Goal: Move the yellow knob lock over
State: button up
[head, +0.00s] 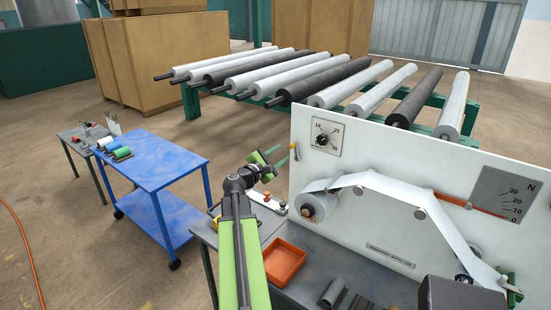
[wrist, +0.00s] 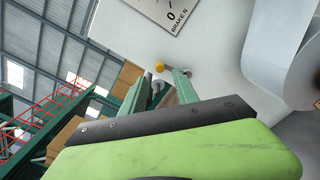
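In the wrist view, the small yellow knob (wrist: 160,67) sits at the edge of the white panel (wrist: 225,60), beside a short pale grey piece. My gripper (wrist: 160,84) has its two green fingers apart, with the knob just beyond the gap between their tips. The wrist view shows no clear contact between fingers and knob. In the head view, my gripper (head: 280,158) is close to the left edge of the white panel (head: 380,150).
A brake dial (head: 325,137) and a film roll (head: 318,205) are on the panel. Below are an orange tray (head: 285,263) and a white plate (head: 269,203) with orange knobs. Rollers lie on a green rack behind.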

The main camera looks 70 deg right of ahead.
aim_at(290, 147)
jog(key=x, duration=0.6)
jog(key=shift+d, duration=0.2)
grip_shut()
